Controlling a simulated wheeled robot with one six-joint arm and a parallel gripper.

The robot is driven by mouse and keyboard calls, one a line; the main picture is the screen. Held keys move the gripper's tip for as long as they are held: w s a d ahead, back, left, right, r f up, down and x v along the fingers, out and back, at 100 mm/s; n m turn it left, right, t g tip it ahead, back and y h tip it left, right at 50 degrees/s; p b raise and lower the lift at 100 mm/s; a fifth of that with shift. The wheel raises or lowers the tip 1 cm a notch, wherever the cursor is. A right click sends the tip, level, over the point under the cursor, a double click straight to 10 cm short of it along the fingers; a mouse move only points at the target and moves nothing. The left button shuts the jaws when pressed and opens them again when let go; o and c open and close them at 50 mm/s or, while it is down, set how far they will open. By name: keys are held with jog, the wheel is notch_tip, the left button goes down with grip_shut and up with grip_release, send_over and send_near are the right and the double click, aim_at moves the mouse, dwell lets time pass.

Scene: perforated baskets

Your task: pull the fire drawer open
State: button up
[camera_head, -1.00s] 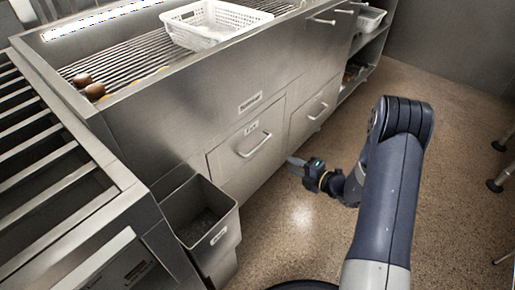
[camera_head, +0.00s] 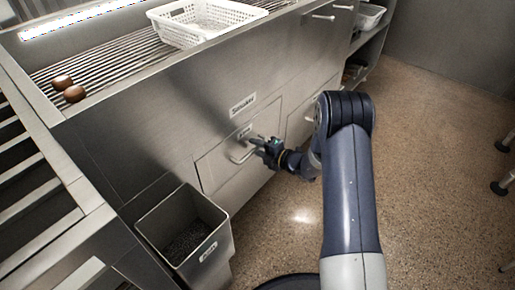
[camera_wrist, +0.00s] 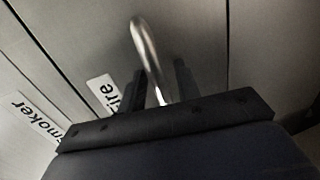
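The fire drawer (camera_head: 215,172) is a flat steel front, shut, with a curved metal handle (camera_head: 238,157) and a white "Fire" label above it. In the wrist view the handle (camera_wrist: 146,45) reaches down between the two dark fingers, and the "Fire" label (camera_wrist: 104,92) is partly covered by my gripper. My gripper (camera_head: 256,146) is at the right part of the handle. Its fingers (camera_wrist: 162,85) stand apart on either side of the handle, with a gap showing on the right side. The lower end of the handle is hidden.
An ash bin (camera_head: 188,235) hangs at the lower left of the drawer. A "Smoker" label (camera_head: 242,105) is above it. A white perforated basket (camera_head: 205,22) and two brown round items (camera_head: 68,88) sit on the grill.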

jog(key=shift+c, duration=0.3)
grip_shut()
jog(key=f+p+v, duration=0.3)
jog(key=v, duration=1.2)
jog(key=s+d+f+p+v, duration=0.1)
jog(key=f+p+v, duration=0.2)
jog(key=v, duration=1.2)
jog(key=shift+d+f, duration=0.2)
jog(key=shift+o, duration=0.3)
grip_release()
jog(key=shift+d, duration=0.1)
